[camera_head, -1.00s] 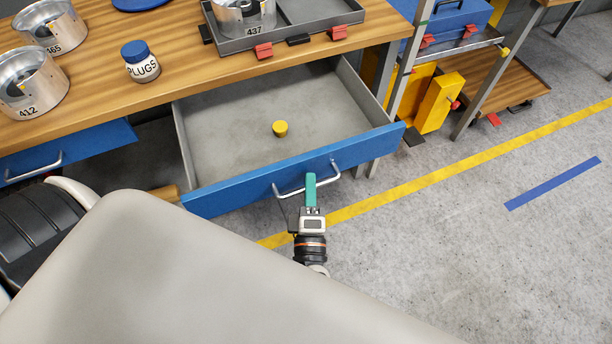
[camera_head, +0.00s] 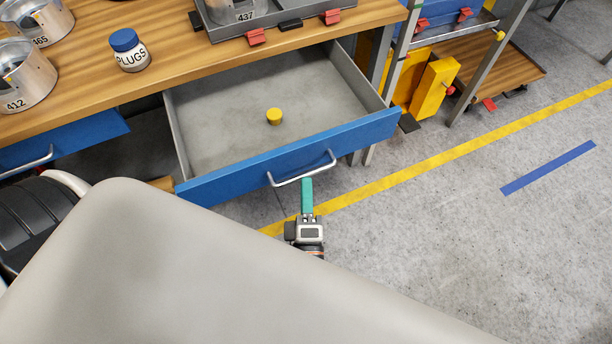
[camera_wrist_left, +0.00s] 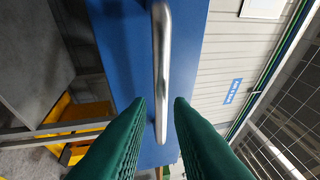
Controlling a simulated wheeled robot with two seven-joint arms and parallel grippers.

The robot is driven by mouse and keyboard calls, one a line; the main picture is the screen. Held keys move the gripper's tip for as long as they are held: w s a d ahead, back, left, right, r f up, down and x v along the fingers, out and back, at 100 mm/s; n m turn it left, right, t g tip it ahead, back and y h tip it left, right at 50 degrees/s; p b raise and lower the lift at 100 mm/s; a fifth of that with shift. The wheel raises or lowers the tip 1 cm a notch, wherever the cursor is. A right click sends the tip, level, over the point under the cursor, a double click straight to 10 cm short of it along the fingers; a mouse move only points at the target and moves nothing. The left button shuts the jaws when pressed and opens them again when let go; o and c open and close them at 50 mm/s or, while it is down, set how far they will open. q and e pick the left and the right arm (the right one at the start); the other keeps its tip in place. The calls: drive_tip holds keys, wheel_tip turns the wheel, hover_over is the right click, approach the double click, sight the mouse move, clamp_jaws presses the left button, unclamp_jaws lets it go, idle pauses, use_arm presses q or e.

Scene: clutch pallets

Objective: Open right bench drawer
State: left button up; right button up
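The right bench drawer (camera_head: 235,182) is pulled well out, with its grey inside showing and a small yellow object (camera_head: 274,116) on its floor. Its blue front also shows in the left wrist view (camera_wrist_left: 115,40). The silver bar handle (camera_head: 303,176) spans the middle of that front; it runs upright in the left wrist view (camera_wrist_left: 162,65). My left gripper (camera_head: 307,182) has green fingers and is just in front of the handle. In the left wrist view its fingers (camera_wrist_left: 159,100) are spread, with the handle beyond the tips and nothing gripped. My right gripper is not in view.
The wooden bench top (camera_head: 185,72) carries metal housings (camera_head: 25,75), a PLUGS jar (camera_head: 129,50) and a grey tray (camera_head: 285,28). Another blue drawer (camera_head: 65,140) is at the left. A yellow part (camera_head: 434,88) stands by the shelf at right. Floor at the right is open.

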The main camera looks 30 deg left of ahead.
use_arm(q)
drive_tip(key=b+v, duration=0.1)
drive_tip(key=v, duration=0.7)
drive_tip(key=shift+s, duration=0.1)
